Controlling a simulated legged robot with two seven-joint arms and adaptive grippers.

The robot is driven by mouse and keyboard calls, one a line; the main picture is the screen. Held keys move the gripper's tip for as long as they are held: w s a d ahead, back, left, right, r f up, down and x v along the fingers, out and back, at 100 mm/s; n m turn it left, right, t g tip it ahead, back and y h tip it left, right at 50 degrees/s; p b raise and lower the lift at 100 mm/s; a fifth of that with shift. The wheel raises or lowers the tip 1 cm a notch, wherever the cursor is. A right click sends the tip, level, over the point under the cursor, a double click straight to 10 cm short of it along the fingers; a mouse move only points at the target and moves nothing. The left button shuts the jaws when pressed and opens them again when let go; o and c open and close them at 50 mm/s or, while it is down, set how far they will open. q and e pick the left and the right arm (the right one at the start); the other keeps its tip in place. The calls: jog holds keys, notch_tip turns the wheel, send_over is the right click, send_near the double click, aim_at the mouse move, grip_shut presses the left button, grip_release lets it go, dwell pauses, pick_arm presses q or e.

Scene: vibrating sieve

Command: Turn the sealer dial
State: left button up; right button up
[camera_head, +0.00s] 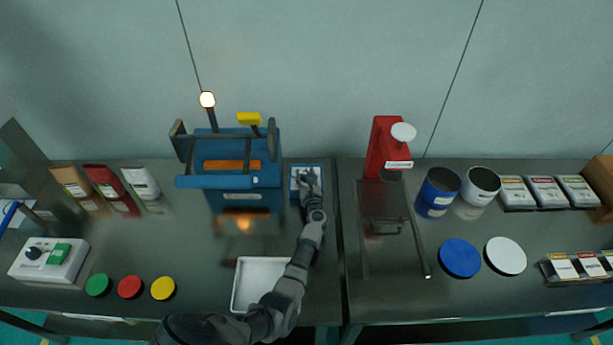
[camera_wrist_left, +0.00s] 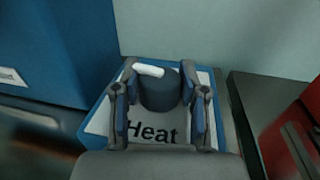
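The sealer is a blue machine (camera_head: 228,165) at the back, left of the picture's middle. Beside its right side is a small blue control box (camera_head: 293,177) with a pale top, and in the left wrist view this box (camera_wrist_left: 98,125) bears the word "Heat". A dark round dial (camera_wrist_left: 160,92) with a white pointer mark stands on it. My left gripper (camera_head: 309,180) reaches down over the box. In the left wrist view the gripper's fingers (camera_wrist_left: 159,80) lie on both sides of the dial and look in contact with it. My right gripper is not in view.
A white tray (camera_head: 240,290) lies beside my left forearm. A red press (camera_head: 385,150) stands to the right across a table seam. Blue and white tins (camera_head: 438,190), lids (camera_head: 460,258), coloured discs (camera_head: 130,287) and a white button box (camera_head: 30,268) stand farther off.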

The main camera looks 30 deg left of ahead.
pick_arm(q)
jog(key=shift+o, duration=1.4)
jog(key=shift+s, duration=0.1)
jog(key=v, duration=1.2)
jog(key=shift+d, duration=0.1)
